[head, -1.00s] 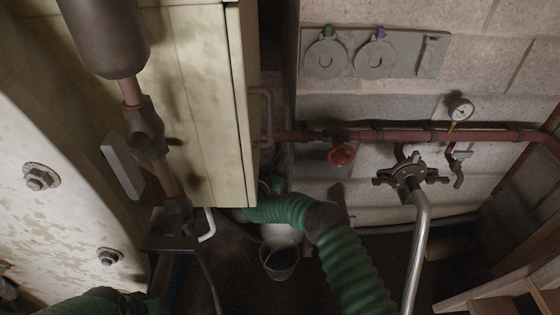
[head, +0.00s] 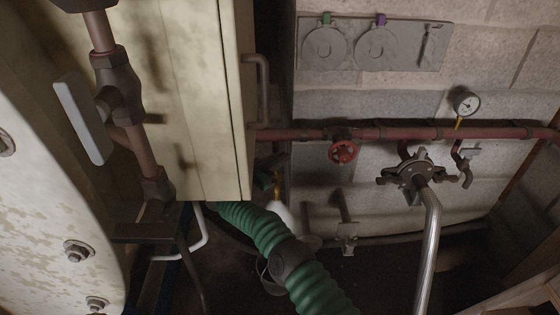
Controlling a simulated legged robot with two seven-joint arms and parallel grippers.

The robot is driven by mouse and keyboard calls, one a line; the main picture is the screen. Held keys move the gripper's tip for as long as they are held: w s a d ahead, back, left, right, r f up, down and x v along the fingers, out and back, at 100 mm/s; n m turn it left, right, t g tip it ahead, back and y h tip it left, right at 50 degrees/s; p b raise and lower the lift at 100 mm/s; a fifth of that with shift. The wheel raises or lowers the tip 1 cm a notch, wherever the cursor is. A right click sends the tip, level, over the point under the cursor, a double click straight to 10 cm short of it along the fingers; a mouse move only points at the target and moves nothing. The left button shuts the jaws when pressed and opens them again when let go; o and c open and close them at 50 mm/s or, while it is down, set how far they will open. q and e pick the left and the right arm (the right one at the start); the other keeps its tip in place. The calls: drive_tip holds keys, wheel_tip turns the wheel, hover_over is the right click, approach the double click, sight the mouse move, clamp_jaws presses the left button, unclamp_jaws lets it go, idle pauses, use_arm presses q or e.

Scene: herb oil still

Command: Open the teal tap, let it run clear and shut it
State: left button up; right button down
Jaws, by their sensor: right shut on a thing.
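A small teal piece (head: 264,180), probably the teal tap, shows just right of the cream cabinet's lower corner, with a yellow bit beside it. Most of it is in shadow or hidden. My right arm, in a green ribbed sleeve (head: 318,287), comes up from the bottom and runs behind the cabinet's lower edge. Its gripper is shut near the teal piece, but the jaws are mostly hidden, and I cannot make out the contact. A dark bucket (head: 268,279) stands below, partly behind the sleeve. I cannot see any flow. My left gripper is not in view.
The cream cabinet (head: 205,110) blocks the view at centre left. A pipe with a pale grey lever (head: 82,118) stands before it. A red pipe (head: 400,133) with a red handwheel (head: 343,151) and a gauge (head: 466,103) crosses the wall. A steel pipe (head: 428,250) descends at right.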

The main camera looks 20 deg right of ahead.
drive_tip(key=c, duration=1.5)
unclamp_jaws()
drive_tip(key=shift+w+a, duration=0.1)
drive_tip(key=shift+o, duration=0.2)
drive_tip(key=shift+a, duration=0.25)
drive_tip(key=p+v, duration=0.4)
drive_tip(key=v, duration=0.7)
drive_tip(key=shift+s+a+f, duration=0.15)
drive_tip(key=shift+s+a, duration=0.05)
drive_tip(key=shift+a, duration=0.05)
